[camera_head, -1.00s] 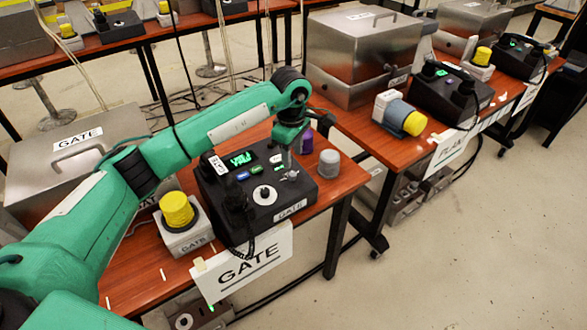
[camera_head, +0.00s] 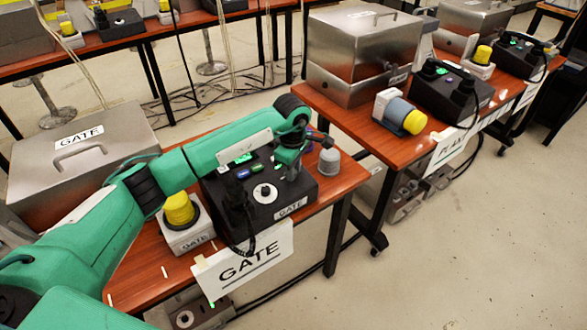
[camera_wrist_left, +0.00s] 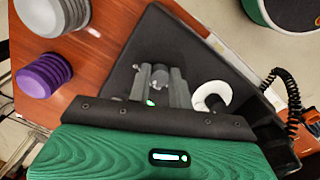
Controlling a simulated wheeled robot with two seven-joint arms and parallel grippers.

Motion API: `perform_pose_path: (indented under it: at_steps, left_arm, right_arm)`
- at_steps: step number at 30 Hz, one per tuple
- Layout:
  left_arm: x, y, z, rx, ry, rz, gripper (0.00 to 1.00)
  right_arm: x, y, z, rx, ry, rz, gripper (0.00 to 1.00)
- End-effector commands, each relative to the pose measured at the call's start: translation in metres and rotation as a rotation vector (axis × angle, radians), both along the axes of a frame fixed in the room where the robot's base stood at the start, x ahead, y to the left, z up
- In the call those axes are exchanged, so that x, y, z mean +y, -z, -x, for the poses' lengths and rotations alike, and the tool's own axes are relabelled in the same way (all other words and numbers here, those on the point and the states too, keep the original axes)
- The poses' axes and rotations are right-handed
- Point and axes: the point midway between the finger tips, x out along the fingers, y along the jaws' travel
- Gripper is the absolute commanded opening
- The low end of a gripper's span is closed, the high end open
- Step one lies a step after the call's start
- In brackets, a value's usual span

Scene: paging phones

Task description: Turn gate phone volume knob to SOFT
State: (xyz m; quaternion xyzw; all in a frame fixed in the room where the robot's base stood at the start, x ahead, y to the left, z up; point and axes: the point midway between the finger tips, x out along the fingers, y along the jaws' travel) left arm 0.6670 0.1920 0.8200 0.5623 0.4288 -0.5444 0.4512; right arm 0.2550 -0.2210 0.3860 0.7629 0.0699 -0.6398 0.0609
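The gate phone (camera_head: 290,204) is a black box with a white round dial (camera_head: 265,193) on top and a GATE label on its front. My left gripper (camera_head: 291,172) points down over the right part of its top. In the left wrist view, the two grey fingers (camera_wrist_left: 160,88) stand apart over the black panel, with a small light grey knob (camera_wrist_left: 159,76) between their tips. I cannot tell whether they touch it. The white dial (camera_wrist_left: 212,95) shows beside the right finger. The knob's markings cannot be read. My right gripper is not in view.
A yellow-topped GATE button box (camera_head: 183,238) stands left of the phone, and a grey cylinder (camera_head: 329,161) to its right. A purple cylinder (camera_wrist_left: 42,76) shows in the wrist view. A coiled cord (camera_head: 243,235) hangs at the front. The PLANT table (camera_head: 345,122) stands behind right.

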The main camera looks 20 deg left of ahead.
Motion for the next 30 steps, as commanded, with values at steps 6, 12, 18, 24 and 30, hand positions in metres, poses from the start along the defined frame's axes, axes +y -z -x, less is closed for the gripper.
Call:
perform_pose_path:
  at_steps: [6, 12, 18, 24, 30]
  left_arm:
    - [0.000, 0.000, 0.000, -0.001, -0.009, 0.001, 0.00]
    - [0.000, 0.001, 0.000, -0.009, -0.074, 0.007, 0.00]
    - [0.000, 0.001, 0.000, -0.027, -0.208, 0.020, 0.00]
    - [0.001, 0.001, 0.000, -0.046, -0.368, 0.035, 0.00]
    - [0.000, 0.000, 0.000, -0.064, -0.511, 0.051, 0.00]
  right_arm:
    - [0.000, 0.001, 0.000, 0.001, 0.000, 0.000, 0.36]
    - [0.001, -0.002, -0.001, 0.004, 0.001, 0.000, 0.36]
    - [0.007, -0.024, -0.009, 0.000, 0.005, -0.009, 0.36]
    - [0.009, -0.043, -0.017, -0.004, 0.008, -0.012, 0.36]
    - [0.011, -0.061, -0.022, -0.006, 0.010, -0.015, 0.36]
